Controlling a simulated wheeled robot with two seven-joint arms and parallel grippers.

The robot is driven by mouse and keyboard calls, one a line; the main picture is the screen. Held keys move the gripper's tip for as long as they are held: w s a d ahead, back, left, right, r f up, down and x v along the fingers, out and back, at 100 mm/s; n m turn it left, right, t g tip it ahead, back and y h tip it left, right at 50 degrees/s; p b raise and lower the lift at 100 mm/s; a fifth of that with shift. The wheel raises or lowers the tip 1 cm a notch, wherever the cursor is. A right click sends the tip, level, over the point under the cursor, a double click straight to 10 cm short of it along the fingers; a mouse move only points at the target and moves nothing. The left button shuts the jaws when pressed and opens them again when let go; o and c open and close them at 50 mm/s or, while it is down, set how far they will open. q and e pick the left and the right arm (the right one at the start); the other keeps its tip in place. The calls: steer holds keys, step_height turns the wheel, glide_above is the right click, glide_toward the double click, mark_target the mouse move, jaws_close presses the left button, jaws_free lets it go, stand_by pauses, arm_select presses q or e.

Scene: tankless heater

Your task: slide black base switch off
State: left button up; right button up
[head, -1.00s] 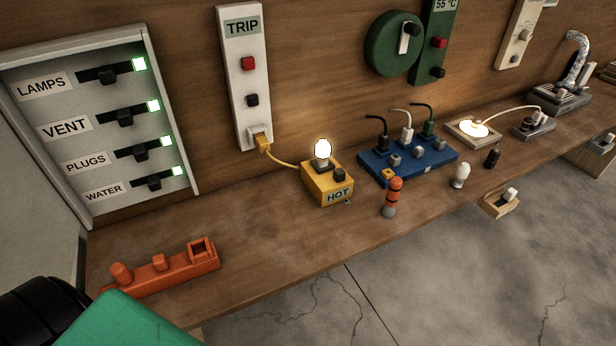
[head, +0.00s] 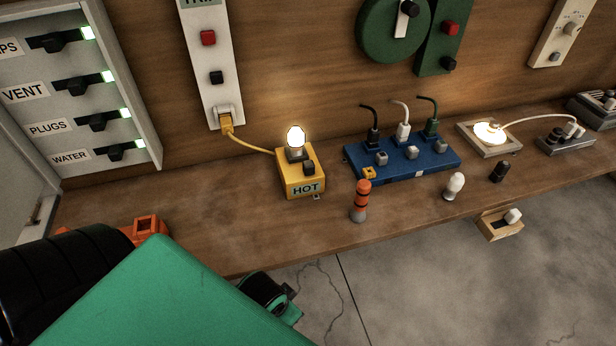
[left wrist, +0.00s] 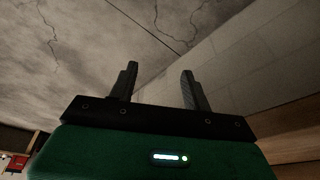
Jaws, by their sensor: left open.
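No switch is marked as the black base switch, so I cannot tell which one it is. A dark base (head: 592,113) with a pale knob stands at the right edge, partly cut off. A grey base (head: 566,144) with black and white parts sits left of it. A wooden box (head: 499,229) with a white slider in a black slot hangs at the bench's front edge. My left gripper (left wrist: 159,72) is open and empty in the left wrist view, with concrete floor beyond its fingers. In the head view my green left arm is at lower left, far from these switches.
The wooden bench (head: 215,215) holds a yellow HOT box (head: 300,183) with a lit bulb, a blue plug strip (head: 405,163), an orange-banded post (head: 361,203), a white bulb (head: 454,186) and a black cylinder (head: 499,171). The lamps panel (head: 150,150) is at left. Floor in front is clear.

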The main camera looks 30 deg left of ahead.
arm_select(q)
steer(key=v, duration=0.7)
steer(key=w+r+m+t, duration=0.1)
steer(key=w+r+t, duration=0.65)
steer(key=w, duration=0.45)
steer(key=w+r+t, duration=0.6)
steer(key=w+r, duration=0.3)
steer(key=w, duration=0.3)
steer(key=w+d+r+m+t+h, duration=0.4)
steer(key=d+r+m+h, duration=0.35)
steer(key=r, duration=0.35)
steer(key=d+r+m+g+h, duration=0.3)
steer(key=d+m+g+h, duration=0.2)
steer(key=m+h, duration=0.4)
steer(key=m+g+y, duration=0.7)
steer(key=g+y, duration=0.9)
steer(key=y, duration=0.1)
glide_above(309, 163)
step_height(309, 163, down, 8)
steer(key=shift+n, duration=0.25)
step_height(309, 163, down, 12)
steer(key=shift+r+p, duration=0.1)
steer(key=shift+p, duration=1.15)
steer(key=shift+f, duration=0.75)
arm_select(e)
steer(key=shift+w+d+r, duration=0.25)
steer(key=shift+d+r, duration=0.05)
steer(key=shift+r, duration=0.35)
steer(key=shift+w+d+r, duration=0.25)
steer(key=shift+r, duration=0.4)
